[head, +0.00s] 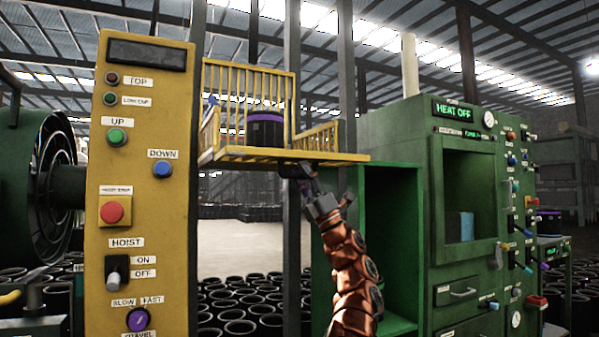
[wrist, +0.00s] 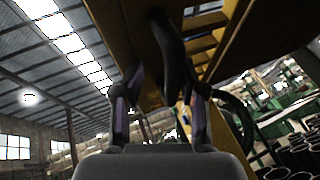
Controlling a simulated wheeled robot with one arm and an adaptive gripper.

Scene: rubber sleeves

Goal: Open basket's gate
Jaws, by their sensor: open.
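The yellow basket (head: 233,154) hangs at mid-height in the head view, with tall bars at the back and lower rails at the sides. No raised rail shows along its front, and I cannot tell which part is the gate. A black sleeve with a purple band (head: 265,132) stands in it. My gripper (head: 299,176) is just under the basket's front edge, pointing up. In the wrist view my gripper (wrist: 161,85) is open, with a dark curved piece (wrist: 168,48) of the basket's underside at or between its fingertips. Contact cannot be told.
A yellow hoist panel (head: 150,200) stands left of the basket. A green heater cabinet (head: 460,210) with open shelves stands to the right, close to my arm. Several black sleeves (head: 240,327) cover the floor below.

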